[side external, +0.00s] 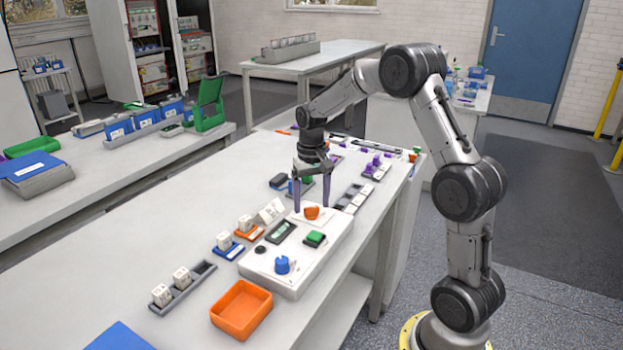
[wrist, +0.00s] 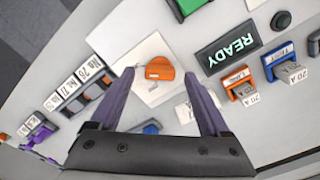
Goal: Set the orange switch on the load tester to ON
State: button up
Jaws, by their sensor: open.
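The load tester (side external: 322,252) is a white box on the bench, with an orange switch (side external: 312,212) on a pale plate at its far end. In the wrist view the orange switch (wrist: 159,69) shows between the two purple fingers. My gripper (side external: 311,206) is open and points down over the switch, one finger on either side; the wrist view shows a gap between each fingertip (wrist: 159,75) and the switch. Whether the fingertips are level with the switch I cannot tell. No ON or OFF marking is legible. The tester's display (wrist: 229,48) reads READY.
The tester also bears a green button (side external: 315,239), a blue knob (side external: 282,265) and a black button (side external: 260,250). An orange tray (side external: 241,310) lies in front. Cell racks (side external: 352,198) lie behind.

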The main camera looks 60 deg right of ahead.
aim_at(310, 208)
notch_tip(310, 208, up, 13)
dwell(0.3)
jog(key=s+a+r+n+t, duration=0.35)
jog(key=s+a+r, duration=0.6)
jog(key=a, duration=0.35)
jog(key=s+a+f+n+t, duration=0.2)
jog(key=s+a+f+n, duration=0.2)
jog(key=s+f, duration=0.6)
jog(key=s+a, duration=0.1)
jog(key=s, duration=0.2)
jog(key=shift+f+n, duration=0.35)
jog(key=shift+a, duration=0.1)
